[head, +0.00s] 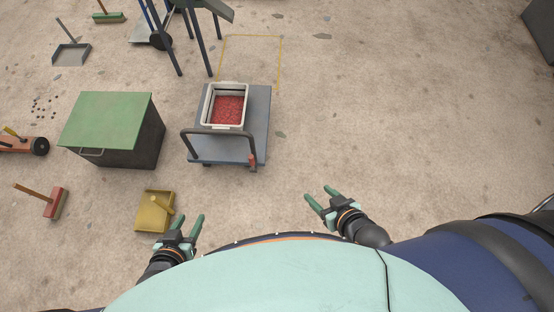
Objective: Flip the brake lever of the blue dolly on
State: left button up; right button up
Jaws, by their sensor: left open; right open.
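The blue dolly (258,117) stands on the floor ahead of me, with a dark push handle at its near side. A small red-orange lever (252,161) sits at its near right corner; I take it for the brake lever, and its exact position is too small to tell. A white crate (206,107) with red contents rests on the dolly. My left gripper (188,219) is open and empty, below the dolly and to its left. My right gripper (321,193) is open and empty, below and right of the lever, apart from it.
A dark bin with a green lid (106,118) stands left of the dolly. A yellow dustpan (152,212) lies near my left gripper. A red brush (55,203) lies further left. A blue-legged machine (196,30) stands behind.

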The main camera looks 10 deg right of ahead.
aim_at(251, 158)
jog(key=i+l, duration=0.35)
jog(key=l, duration=0.15)
jog(key=i+l, duration=0.35)
jog(key=l, duration=0.15)
jog(key=i+l, duration=0.3)
jog(key=l, duration=0.2)
jog(key=u, duration=1.8)
